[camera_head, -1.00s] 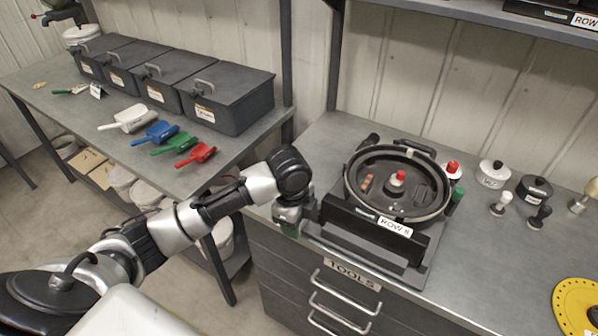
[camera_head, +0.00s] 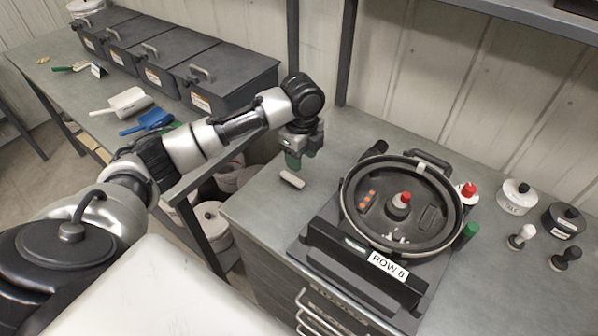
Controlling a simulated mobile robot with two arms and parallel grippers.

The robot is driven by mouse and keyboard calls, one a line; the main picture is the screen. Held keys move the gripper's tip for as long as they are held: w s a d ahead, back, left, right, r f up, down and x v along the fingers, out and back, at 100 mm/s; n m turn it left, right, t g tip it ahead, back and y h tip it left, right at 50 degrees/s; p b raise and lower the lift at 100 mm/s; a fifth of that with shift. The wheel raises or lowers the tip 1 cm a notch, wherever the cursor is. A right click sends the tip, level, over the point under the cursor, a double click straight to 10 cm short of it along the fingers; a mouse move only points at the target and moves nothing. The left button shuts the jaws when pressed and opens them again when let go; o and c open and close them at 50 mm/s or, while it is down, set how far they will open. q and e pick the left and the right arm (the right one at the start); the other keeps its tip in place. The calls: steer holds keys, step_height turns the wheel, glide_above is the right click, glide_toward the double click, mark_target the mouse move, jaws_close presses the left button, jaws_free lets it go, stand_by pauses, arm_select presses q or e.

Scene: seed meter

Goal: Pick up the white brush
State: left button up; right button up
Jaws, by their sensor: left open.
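A small white bar-shaped piece (camera_head: 292,179), which looks like the white brush, lies on the grey bench top to the left of the round seed meter. My left gripper (camera_head: 297,162) points down just behind and above it in the picture. The left jaws are open and nothing shows between them. The fingertips are small and partly dark, so the exact gap to the white piece cannot be told. My right gripper is not in view.
The round seed meter (camera_head: 348,217) on its black stand, labelled ROW 8, is close on the right. Two small knobbed pieces, one white (camera_head: 521,237) and one black (camera_head: 566,258), stand far right. Scoops (camera_head: 125,102) and lidded bins (camera_head: 232,84) are on the left table.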

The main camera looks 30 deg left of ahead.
mark_target(299, 182)
arm_select(q)
steer(key=f, duration=0.2)
steer(key=s+f, duration=0.1)
steer(key=shift+f, duration=0.35)
steer(key=f, duration=0.1)
steer(key=f+p, duration=0.1)
steer(key=f, duration=0.2)
steer(key=shift+w+a+f+p, duration=0.2)
steer(key=shift+w+p, duration=0.1)
steer(key=shift+p, duration=0.1)
steer(key=shift+f, duration=0.45)
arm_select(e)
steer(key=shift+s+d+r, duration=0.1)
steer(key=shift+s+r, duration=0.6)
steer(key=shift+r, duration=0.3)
arm_select(q)
steer(key=shift+c, duration=0.2)
jaws_close()
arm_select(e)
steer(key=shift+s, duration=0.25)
